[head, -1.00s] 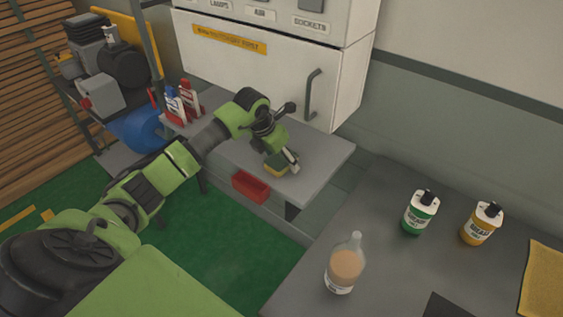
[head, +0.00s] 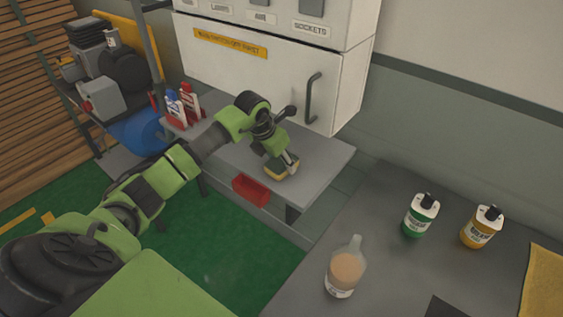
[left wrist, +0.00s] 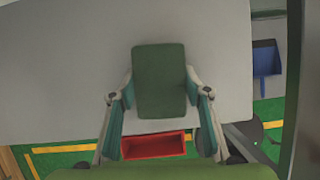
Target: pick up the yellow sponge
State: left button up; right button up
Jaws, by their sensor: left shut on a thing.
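The yellow sponge (head: 279,174) has a green scouring side facing up. It is at the grey shelf (head: 325,158) below the white cabinet; I cannot tell whether it still touches the shelf. My left gripper (head: 285,164) reaches down from above and is shut on the sponge. In the left wrist view the sponge's green face (left wrist: 160,85) sits between the two fingers of my left gripper (left wrist: 160,98), with the grey shelf behind it. My right gripper is not in view.
A red bin (head: 250,190) is at the shelf's front edge. Red and blue-capped bottles (head: 176,107) stand on the shelf's left. The white cabinet (head: 270,75) hangs behind. A dark table (head: 390,270) at right holds bottles and a yellow cloth (head: 543,285).

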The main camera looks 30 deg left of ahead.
aim_at(281, 161)
pick_arm(q)
jog(key=shift+r, duration=0.15)
notch_tip(281, 161, up, 3)
jog(key=shift+b, duration=0.85)
jog(key=s+a+b, duration=0.2)
jog(key=s+b, duration=0.6)
jog(key=s, duration=0.9)
jog(key=shift+s+a+r, duration=0.25)
jog(key=shift+s+a, duration=0.15)
jog(key=shift+c, duration=1.4)
jog(key=shift+f, duration=0.1)
